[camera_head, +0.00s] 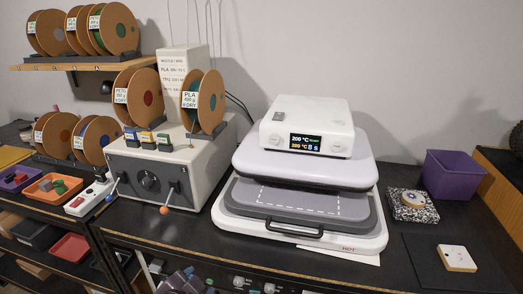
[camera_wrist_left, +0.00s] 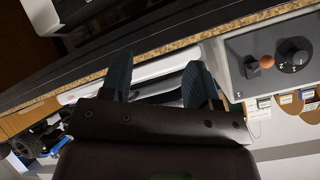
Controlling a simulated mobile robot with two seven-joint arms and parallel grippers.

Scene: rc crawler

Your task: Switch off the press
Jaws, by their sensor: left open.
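The press (camera_head: 305,165) is a white heat press on the black bench. Its upper part sits above a grey lower plate (camera_head: 360,228) marked with a dashed outline, with a black handle (camera_head: 293,230) in front. I cannot make out the left gripper in the head view. My right gripper is not in view.
A grey-white box with a dial (camera_head: 149,181) and spools on top stands left of the press; its dial also shows in the left wrist view (camera_wrist_left: 296,55). A purple bin (camera_head: 452,176) stands right.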

